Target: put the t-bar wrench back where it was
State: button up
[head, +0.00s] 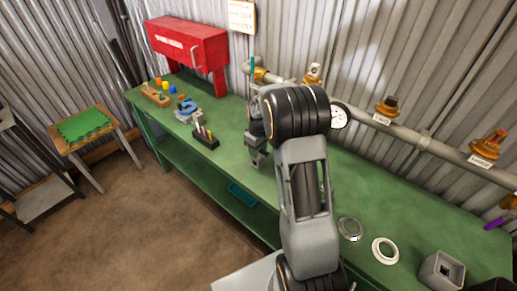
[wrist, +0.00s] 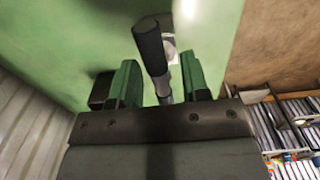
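The t-bar wrench shows in the wrist view as a bar with a black grip (wrist: 150,47) and a grey metal part lower down. It runs between the two green fingers of my gripper (wrist: 160,82), with the rounded end of the grip towards the top of the picture. Narrow gaps seem to show beside the bar, so I cannot tell whether the fingers press on it. The rest of the wrench is hidden. In the head view my arm hides most of the gripper area, over the green bench (head: 345,180).
A red cabinet (head: 188,44) stands at the bench's far end. A blue vise (head: 187,106) and a black holder (head: 206,139) are nearer. Two rings (head: 385,251) and a grey box (head: 441,271) lie at right. A pipe with brass valves (head: 388,106) runs along the wall.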

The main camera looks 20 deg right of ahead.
notch_tip(320, 180, up, 12)
jog(key=s+a+r+m+t, duration=0.2)
jog(key=s+a+r, duration=0.4)
jog(key=s, duration=0.4)
jog(key=s+a+f+m+t, duration=0.1)
jog(key=s+a, duration=0.1)
jog(key=s, duration=0.4)
jog(key=s+a+f+m, duration=0.2)
jog(key=s, duration=0.3)
jog(key=shift+s+a+f+t, duration=0.25)
jog(key=shift+s+a+t, duration=0.15)
